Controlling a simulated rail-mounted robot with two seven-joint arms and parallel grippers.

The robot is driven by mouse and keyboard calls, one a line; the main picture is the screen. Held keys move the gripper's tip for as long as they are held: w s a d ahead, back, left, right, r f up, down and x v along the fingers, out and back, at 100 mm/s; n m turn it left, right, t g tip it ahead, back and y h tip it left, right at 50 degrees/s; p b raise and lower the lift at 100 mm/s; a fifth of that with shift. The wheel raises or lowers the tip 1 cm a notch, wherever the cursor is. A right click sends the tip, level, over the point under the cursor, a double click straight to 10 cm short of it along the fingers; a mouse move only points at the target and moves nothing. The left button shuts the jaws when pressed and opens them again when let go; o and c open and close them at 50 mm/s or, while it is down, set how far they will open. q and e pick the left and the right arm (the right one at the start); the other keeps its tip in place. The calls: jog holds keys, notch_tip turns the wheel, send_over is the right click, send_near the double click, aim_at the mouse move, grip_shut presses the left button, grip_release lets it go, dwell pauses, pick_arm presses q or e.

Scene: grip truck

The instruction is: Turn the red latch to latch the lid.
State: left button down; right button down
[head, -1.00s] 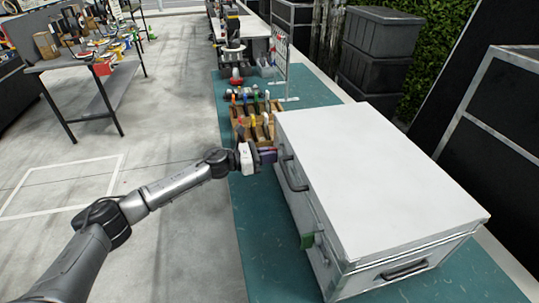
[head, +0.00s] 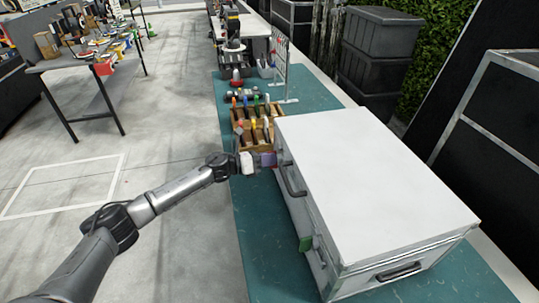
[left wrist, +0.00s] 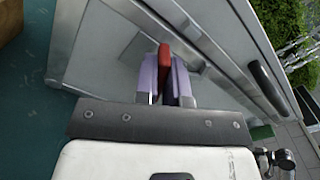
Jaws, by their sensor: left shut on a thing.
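A large metal case (head: 350,190) with a white lid stands on the teal-topped table, its lid down. My left gripper (head: 267,160) is at the far end of the case's left side. The left wrist view shows its two purple fingers (left wrist: 166,82) shut on the red latch (left wrist: 165,57), with a finger on either side. The latch's red end shows beyond the fingers; its base is hidden. A green latch (head: 305,243) sits nearer on the same side and shows partly in the left wrist view (left wrist: 262,132). My right gripper is not in view.
A dark handle (head: 292,179) stands out from the case's side between the two latches. A wooden rack (head: 255,125) with several coloured-handle tools stands just beyond the case. The floor to the left of the table is open.

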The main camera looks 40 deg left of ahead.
pick_arm(q)
jog(key=n+p, duration=0.3)
jog(key=n, duration=0.3)
jog(key=shift+w+p, duration=0.1)
jog(key=shift+p, duration=0.3)
jog(key=n+p, duration=0.1)
jog(key=n, duration=0.2)
jog(key=shift+a+f+n+p, duration=0.1)
jog(key=shift+n+p, duration=0.2)
jog(key=shift+p, duration=0.05)
jog(key=shift+f+n+p, duration=0.15)
jog(key=shift+n+p, duration=0.35)
jog(key=shift+n, duration=0.9)
jog(key=c, duration=1.2)
grip_release()
jog(key=v, duration=1.4)
jog(key=shift+w, duration=0.1)
